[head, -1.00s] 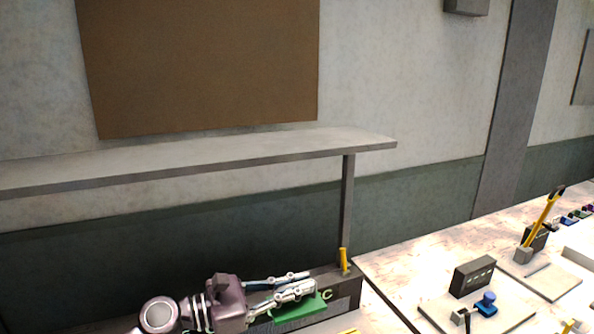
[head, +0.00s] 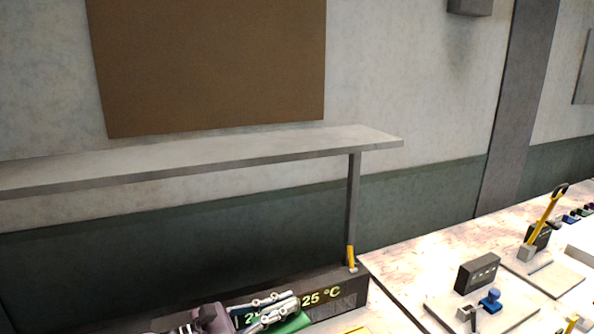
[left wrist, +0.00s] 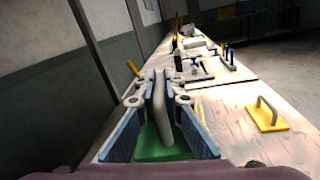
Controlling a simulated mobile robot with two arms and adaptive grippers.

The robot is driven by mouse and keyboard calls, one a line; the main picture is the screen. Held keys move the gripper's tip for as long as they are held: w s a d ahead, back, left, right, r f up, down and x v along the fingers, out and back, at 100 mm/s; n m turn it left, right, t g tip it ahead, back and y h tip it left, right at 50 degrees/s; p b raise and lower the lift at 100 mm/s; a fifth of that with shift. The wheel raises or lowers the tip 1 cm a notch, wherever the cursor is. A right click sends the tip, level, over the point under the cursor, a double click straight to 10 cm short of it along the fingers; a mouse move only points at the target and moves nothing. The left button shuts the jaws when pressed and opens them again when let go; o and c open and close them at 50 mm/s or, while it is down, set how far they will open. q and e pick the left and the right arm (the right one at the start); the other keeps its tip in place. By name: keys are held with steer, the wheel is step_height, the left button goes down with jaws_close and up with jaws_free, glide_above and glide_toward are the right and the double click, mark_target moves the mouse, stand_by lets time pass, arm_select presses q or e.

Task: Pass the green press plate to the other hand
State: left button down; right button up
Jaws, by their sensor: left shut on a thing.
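My left gripper (head: 290,300) is at the bottom of the head view, in front of a dark box with a lit temperature display. It is shut on the green press plate (head: 292,322), of which only a part shows below the fingers. In the left wrist view the fingers (left wrist: 160,85) close on the plate's upright grey handle (left wrist: 160,112). The green base (left wrist: 150,145) lies below them, partly hidden by the fingers. My right gripper is in neither view now.
The dark display box (head: 335,300) stands behind the gripper, under a grey shelf (head: 220,155) with a post. A yellow plate with a handle (left wrist: 268,118) lies on the pale bench. A black block (head: 478,272) and a blue-knobbed device (head: 489,300) stand to the right.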

arm_select(q)
steer(key=shift+s+a+f+n+t+y, duration=2.35)
steer(key=shift+s+f+n+t+y, duration=0.7)
steer(key=shift+s, duration=2.25)
steer(key=s+a+r+n+t+y, duration=0.3)
steer(key=s+a+n+y, duration=0.3)
steer(key=s+a+y, duration=0.45)
step_height(320, 180, down, 11)
steer(key=h+b, duration=0.1)
steer(key=b, duration=0.9)
steer(key=shift+a+r, duration=0.2)
steer(key=shift+a, duration=0.2)
